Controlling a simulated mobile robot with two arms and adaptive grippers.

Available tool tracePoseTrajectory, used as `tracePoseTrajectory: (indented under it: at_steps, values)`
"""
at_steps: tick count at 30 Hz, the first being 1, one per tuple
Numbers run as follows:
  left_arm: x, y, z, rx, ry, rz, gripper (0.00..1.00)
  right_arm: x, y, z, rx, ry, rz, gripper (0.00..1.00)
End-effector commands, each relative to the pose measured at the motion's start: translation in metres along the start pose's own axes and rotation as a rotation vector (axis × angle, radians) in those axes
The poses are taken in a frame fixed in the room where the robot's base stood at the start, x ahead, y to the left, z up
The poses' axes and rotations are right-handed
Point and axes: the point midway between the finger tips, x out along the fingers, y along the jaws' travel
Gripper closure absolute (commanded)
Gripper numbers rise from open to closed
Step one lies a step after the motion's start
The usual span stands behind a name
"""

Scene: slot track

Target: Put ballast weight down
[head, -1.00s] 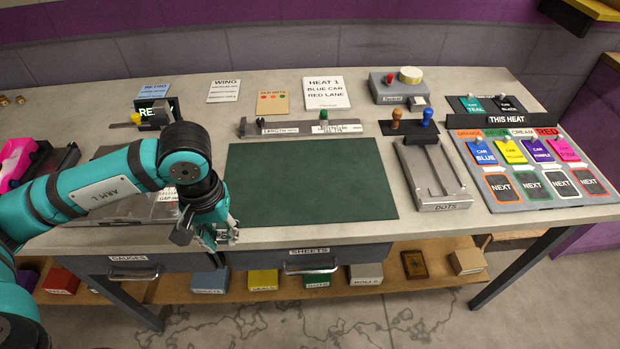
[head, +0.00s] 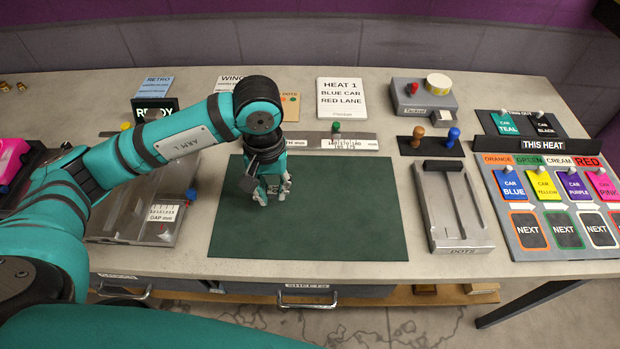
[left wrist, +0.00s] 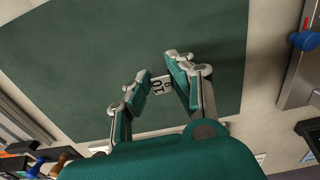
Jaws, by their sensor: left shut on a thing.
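My left gripper (head: 270,192) is over the left-middle part of the dark green mat (head: 345,210), pointing down. In the left wrist view its fingers (left wrist: 158,90) are closed on a small ballast weight (left wrist: 160,86). The fingers hide the weight in the head view. Whether it touches the mat (left wrist: 90,60) or hangs just above it, I cannot tell. My right gripper is not in view.
The mat is otherwise bare. To its right stands a grey dots tray (head: 453,207); behind that are brown (head: 418,134) and blue (head: 453,135) pegs. The heat board (head: 560,195) is at the far right. A gap gauge (head: 140,220) lies left of the mat.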

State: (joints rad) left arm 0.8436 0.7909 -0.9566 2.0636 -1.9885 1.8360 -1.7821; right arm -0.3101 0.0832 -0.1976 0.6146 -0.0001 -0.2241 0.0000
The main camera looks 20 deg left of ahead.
Motion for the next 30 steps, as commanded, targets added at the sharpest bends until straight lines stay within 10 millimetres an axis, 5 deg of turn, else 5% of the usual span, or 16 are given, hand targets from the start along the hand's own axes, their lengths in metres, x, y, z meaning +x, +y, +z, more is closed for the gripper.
tracePoseTrajectory:
  at_steps: [6,15,21,30]
  values:
    - [0.001,0.048,-0.025,0.001,-0.002,0.002,0.91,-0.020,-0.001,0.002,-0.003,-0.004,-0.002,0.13]
    - [0.006,0.076,-0.041,0.001,-0.001,0.001,0.91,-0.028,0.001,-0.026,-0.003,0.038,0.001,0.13]
    - [0.037,0.073,-0.040,0.000,-0.004,-0.001,0.91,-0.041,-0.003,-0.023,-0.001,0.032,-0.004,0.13]
    - [0.043,0.073,-0.041,0.001,0.001,0.000,0.91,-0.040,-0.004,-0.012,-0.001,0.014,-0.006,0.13]
